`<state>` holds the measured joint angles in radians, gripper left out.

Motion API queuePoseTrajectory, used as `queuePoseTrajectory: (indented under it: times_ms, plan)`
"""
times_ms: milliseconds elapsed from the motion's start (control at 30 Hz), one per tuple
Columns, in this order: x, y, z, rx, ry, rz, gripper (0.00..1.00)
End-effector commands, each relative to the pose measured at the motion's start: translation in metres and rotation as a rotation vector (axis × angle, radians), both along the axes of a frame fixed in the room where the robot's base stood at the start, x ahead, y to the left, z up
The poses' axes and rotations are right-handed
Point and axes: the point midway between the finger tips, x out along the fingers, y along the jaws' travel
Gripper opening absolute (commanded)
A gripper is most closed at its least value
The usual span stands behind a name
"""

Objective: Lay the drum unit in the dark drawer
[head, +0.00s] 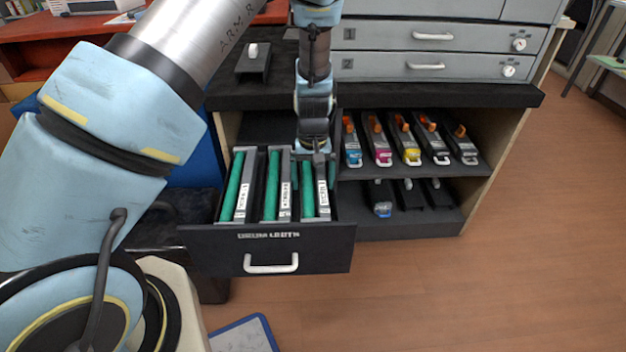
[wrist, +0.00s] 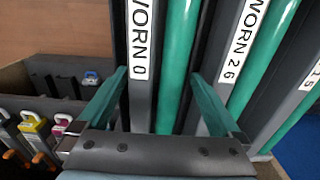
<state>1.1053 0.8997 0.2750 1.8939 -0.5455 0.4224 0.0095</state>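The dark drawer (head: 212,238) is pulled out below the worktop in the head view. Several drum units stand in it side by side, each with a green roller and a dark frame with a white label. My gripper (head: 314,186) points down into the drawer's right end. Its teal fingers straddle the rightmost drum unit (head: 308,200), with small gaps seeming to show beside it. In the wrist view, my gripper (wrist: 160,78) has its fingers apart on either side of this unit (wrist: 178,60), labelled "WORN 0". The unit sits low, level with the others. Its lower part is hidden.
The neighbouring drum unit (head: 272,185), labelled "WORN 26" in the wrist view, stands close beside my finger. Right of the drawer, an open shelf (head: 478,168) holds several toner cartridges. Grey drawers (head: 385,66) stand on the worktop above. The floor at right is clear.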

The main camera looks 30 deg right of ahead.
Motion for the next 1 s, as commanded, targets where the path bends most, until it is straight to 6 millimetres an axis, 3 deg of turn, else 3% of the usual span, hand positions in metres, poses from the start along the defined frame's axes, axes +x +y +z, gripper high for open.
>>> queuePoseTrajectory:
  times_ms: [267, 733, 1000]
  plan:
    - [0.000, 0.000, 0.007, -0.002, -0.001, 0.000, 1.00]
    - [0.000, -0.001, 0.096, -0.003, -0.002, -0.001, 1.00]
    - [0.000, 0.000, 0.121, 0.000, -0.001, 0.000, 1.00]
